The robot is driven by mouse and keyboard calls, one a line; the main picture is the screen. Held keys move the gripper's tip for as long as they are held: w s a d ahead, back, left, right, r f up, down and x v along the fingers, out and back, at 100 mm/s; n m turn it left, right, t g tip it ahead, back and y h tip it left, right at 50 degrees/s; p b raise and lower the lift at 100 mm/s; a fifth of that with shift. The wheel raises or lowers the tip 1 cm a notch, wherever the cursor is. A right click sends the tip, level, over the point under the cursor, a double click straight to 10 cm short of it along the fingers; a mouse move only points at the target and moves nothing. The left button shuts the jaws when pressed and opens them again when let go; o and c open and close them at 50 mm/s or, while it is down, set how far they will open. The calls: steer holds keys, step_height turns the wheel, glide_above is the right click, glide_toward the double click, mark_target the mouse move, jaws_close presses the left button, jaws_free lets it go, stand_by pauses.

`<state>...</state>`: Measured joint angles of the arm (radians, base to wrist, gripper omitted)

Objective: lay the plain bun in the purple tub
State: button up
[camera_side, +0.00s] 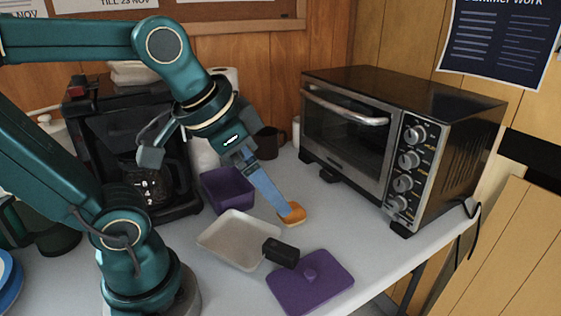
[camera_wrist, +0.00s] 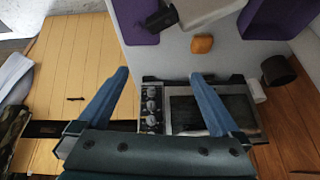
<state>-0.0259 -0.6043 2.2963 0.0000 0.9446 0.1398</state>
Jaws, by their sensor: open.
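The plain bun (camera_side: 295,213) is a small orange-brown piece on the pale worktop, right of the purple tub (camera_side: 228,188). The tub is open at the top and stands before the coffee maker. My gripper (camera_side: 280,206) points down, and its blue fingers overlap the bun's left edge in the side view. In the wrist view my gripper (camera_wrist: 161,75) is open, with nothing between its fingers. There the bun (camera_wrist: 202,44) lies beyond the right fingertip, apart from it. The tub (camera_wrist: 280,16) is at the top right there, cut by the frame edge.
A white tray (camera_side: 215,239) stands in front of the tub, with a black block (camera_side: 281,252) at its right corner. A purple lid (camera_side: 310,285) lies near the front edge. A toaster oven (camera_side: 400,140) stands behind right, a brown mug (camera_side: 268,143) at the back.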

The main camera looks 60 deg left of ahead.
steer(key=w+a+g, duration=0.1)
steer(key=w+a, duration=0.2)
steer(key=w, duration=0.3)
steer(key=g, duration=0.4)
glide_above(293, 205)
steer(key=d, duration=0.2)
steer(key=shift+n, duration=0.4)
steer(key=f, duration=0.9)
steer(key=shift+w+a, duration=0.2)
steer(key=shift+w, duration=0.2)
steer(key=shift+n+g, duration=0.3)
steer(key=shift+g, duration=0.1)
steer(key=f, duration=0.1)
steer(key=a+f, duration=0.1)
steer(key=f, duration=0.2)
steer(key=shift+s+a, duration=0.25)
steer(key=shift+s, duration=0.05)
steer(key=shift+s+a+f, duration=0.1)
steer(key=shift+f, duration=2.55)
steer(key=c, duration=1.5)
